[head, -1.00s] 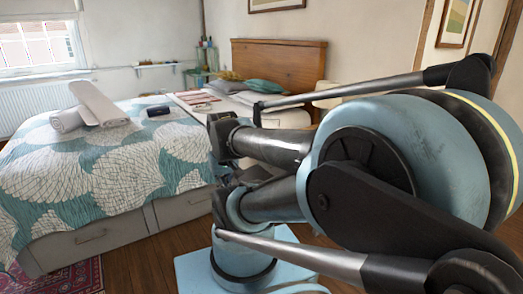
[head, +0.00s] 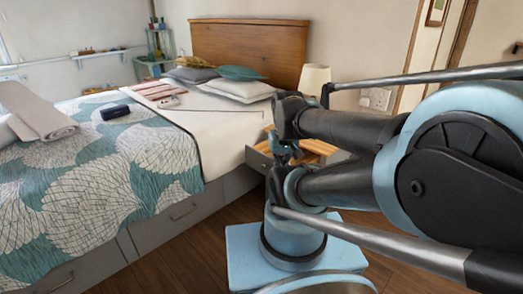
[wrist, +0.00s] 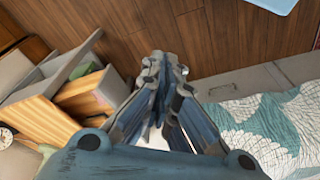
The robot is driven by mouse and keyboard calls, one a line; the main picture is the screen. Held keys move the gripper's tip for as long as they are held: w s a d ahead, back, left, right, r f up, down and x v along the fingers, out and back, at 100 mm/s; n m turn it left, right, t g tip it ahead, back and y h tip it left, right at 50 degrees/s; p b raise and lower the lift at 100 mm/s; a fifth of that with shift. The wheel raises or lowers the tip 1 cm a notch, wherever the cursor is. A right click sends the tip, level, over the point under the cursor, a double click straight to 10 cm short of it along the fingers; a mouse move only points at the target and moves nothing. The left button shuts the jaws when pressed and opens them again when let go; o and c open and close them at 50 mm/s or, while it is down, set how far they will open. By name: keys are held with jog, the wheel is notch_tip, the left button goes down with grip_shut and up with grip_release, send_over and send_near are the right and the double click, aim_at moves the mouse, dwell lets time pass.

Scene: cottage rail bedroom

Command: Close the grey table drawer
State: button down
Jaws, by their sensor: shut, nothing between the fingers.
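The bedside table stands beyond my arm beside the bed in the head view, with a wooden top (head: 318,148). The grey drawer (head: 258,160) sticks out at its left side, partly hidden by my arm. In the wrist view the drawer (wrist: 62,68) shows at the left, pulled out, with a pale front panel and a green item and other small things inside. My gripper (wrist: 165,62) points down over the floor, to the right of the drawer and apart from it in the picture. Its fingers are together and empty. In the head view my gripper (head: 284,150) is partly hidden near the drawer.
The bed (head: 100,180) with its patterned cover fills the left, with grey drawers (head: 185,210) in its base. A lamp (head: 314,80) stands behind the table. Wooden floor (wrist: 225,40) is clear beside the bed in the wrist view.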

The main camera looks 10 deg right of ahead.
aim_at(252, 151)
jog(key=shift+w, duration=0.15)
jog(key=w+r+n, duration=0.5)
jog(key=w+n, duration=0.2)
jog(key=w, duration=0.2)
jog(key=w+a+f+n+h, duration=0.1)
jog(key=w+a+f+n, duration=0.15)
jog(key=w+n, duration=0.55)
jog(key=w+a+f+n+h, duration=0.1)
jog(key=w+a+f+n, duration=0.2)
jog(key=w, duration=0.8)
jog(key=w+a+f+n, duration=0.4)
jog(key=w+f+n, duration=0.25)
jog(key=w, duration=0.25)
jog(key=shift+n+g, duration=0.25)
jog(key=shift+g, duration=0.05)
jog(key=shift+w+d+f, duration=0.6)
jog(key=shift+d+f, duration=0.25)
jog(key=shift+f, duration=0.75)
jog(key=shift+w+d+f, duration=0.65)
jog(key=shift+d+f, duration=0.2)
jog(key=shift+f, duration=0.7)
jog(key=shift+w+d+f, duration=0.6)
jog(key=shift+d+f, duration=0.25)
jog(key=shift+f, duration=0.75)
